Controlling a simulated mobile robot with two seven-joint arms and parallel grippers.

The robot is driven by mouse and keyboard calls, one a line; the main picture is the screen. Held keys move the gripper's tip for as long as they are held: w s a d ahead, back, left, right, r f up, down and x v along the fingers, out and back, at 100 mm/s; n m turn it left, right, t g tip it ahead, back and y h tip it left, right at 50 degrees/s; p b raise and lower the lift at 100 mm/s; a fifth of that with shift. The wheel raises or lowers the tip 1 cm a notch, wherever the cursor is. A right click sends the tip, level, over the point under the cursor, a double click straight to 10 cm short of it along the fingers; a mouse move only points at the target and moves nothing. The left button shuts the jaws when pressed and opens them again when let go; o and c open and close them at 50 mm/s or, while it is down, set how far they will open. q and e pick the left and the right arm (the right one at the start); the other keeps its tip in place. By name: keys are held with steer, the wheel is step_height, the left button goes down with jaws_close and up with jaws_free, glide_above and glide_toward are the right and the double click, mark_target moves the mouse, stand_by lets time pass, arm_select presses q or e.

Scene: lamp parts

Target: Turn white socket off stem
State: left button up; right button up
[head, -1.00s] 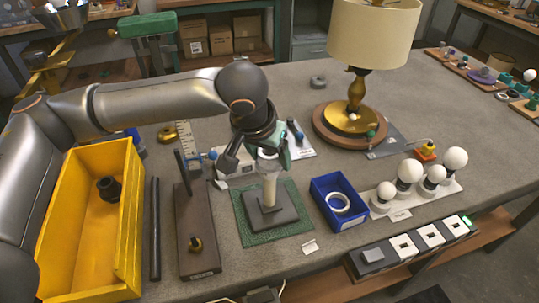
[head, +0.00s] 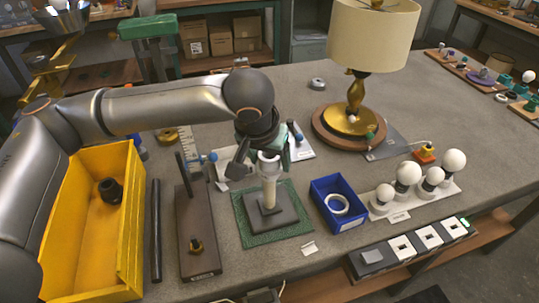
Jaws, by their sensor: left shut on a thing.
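The white socket (head: 268,165) sits on top of the pale upright stem (head: 268,191). The stem stands on a dark square base (head: 270,214) on a green mat (head: 246,233). My left gripper (head: 266,157) comes down from above and is shut on the white socket, with its fingers around the socket's upper part. The gripper hides part of the socket. I cannot tell whether the socket's lower edge still touches the stem's threads. My right gripper is not in view.
A yellow bin (head: 130,225) with a black part stands at left. A dark wooden stand (head: 196,240) is left of the mat. A blue tray (head: 325,213) holding a white ring (head: 337,204), white bulbs (head: 407,173) and the shaded lamp (head: 372,35) are at right.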

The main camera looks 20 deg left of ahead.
arm_select(q)
steer(key=shift+r+n+y+p, duration=0.1)
steer(key=shift+n+y+p, duration=0.4)
steer(key=shift+n+p, duration=0.7)
steer(key=shift+r+n+y+p, duration=0.1)
steer(key=shift+n+y+p, duration=0.4)
steer(key=shift+n+p, duration=0.7)
steer(key=shift+f+n, duration=0.1)
steer(key=shift+n, duration=0.3)
steer(key=shift+n+g+p, duration=0.3)
steer(key=shift+p, duration=0.15)
steer(key=shift+n+y+p, duration=0.5)
steer(key=shift+n+p, duration=0.4)
steer(key=shift+p, duration=0.15)
steer(key=shift+n+g, duration=0.3)
steer(key=shift+n, duration=0.1)
steer(key=shift+d+n+y, duration=0.1)
steer(key=shift+n+y, duration=0.2)
steer(key=shift+n, duration=0.4)
steer(key=shift+n+g+y, duration=0.3)
steer(key=shift+n+g, duration=0.2)
steer(key=shift+n, duration=0.7)
